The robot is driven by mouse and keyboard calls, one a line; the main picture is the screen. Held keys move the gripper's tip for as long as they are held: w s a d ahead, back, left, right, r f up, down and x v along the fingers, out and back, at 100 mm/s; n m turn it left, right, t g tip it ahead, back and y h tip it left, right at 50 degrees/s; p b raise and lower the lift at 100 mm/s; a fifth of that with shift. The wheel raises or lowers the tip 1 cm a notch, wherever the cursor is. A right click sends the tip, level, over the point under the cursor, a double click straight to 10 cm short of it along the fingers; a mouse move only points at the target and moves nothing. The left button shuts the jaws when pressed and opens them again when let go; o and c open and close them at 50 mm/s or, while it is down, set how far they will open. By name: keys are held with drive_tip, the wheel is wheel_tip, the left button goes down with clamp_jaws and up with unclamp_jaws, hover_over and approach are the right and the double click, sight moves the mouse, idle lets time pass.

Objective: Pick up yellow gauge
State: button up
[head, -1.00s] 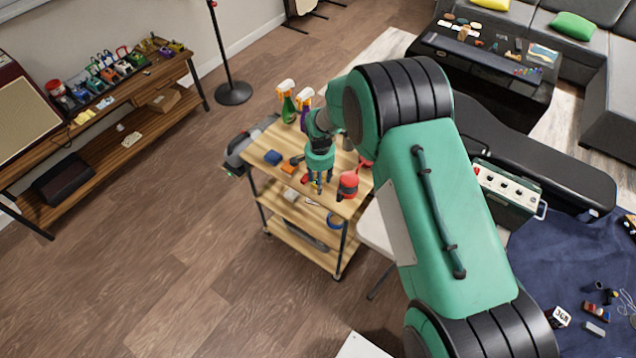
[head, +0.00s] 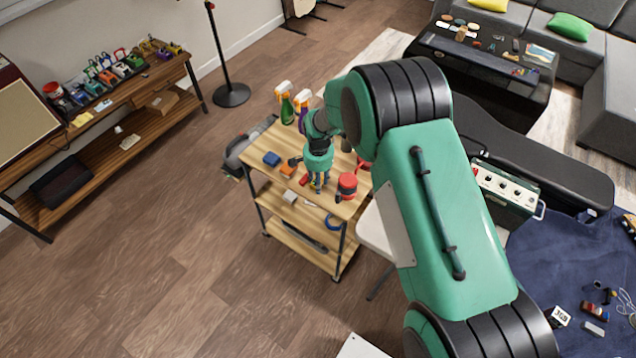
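My gripper (head: 318,186) points down over the top of the small wooden cart (head: 268,140). I cannot tell whether the fingers are open or shut, or hold anything. My arm hides part of the cart top.
On the cart top are a blue block (head: 271,159), an orange item (head: 287,171) and a pale block (head: 289,197). Spray bottles (head: 286,108) stand at its back edge. A wooden workbench (head: 140,92) is at the left.

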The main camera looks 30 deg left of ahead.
wheel_tip(320, 180, up, 10)
drive_tip(key=shift+f+p, duration=0.1)
drive_tip(key=shift+p, duration=0.55)
